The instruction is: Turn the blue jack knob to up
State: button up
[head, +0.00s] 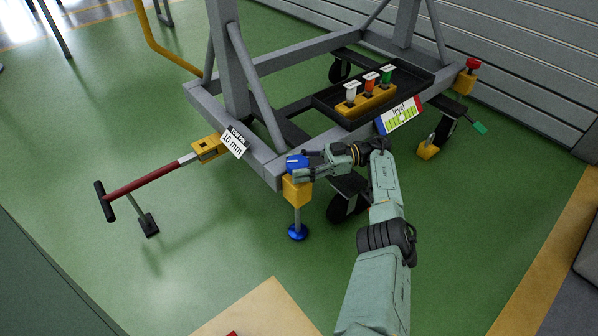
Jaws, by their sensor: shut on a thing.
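The blue jack knob (294,161) sits on top of a yellow jack housing (296,190) at the near corner of the grey stand. Below the housing a grey post runs down to a blue foot (297,232) at the floor. My gripper (298,168) reaches in from the right and is shut on the blue knob, covering part of it. The knob's marking and exact turn angle cannot be made out. A level label (401,115) with a green scale hangs on the stand's rail to the right; its reading is too small to tell.
A red tow bar (145,180) with a black handle extends left from the stand, beside a "16 mm" tag (235,142). A red knob (473,64) tops another yellow jack at right. Green floor is open at front left.

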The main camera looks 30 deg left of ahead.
aim_at(299, 161)
jog(key=shift+s, duration=0.1)
dwell(0.3)
jog(key=o, duration=1.2)
jog(key=shift+r, duration=0.1)
notch_tip(299, 161, up, 10)
jog(key=shift+f, duration=0.1)
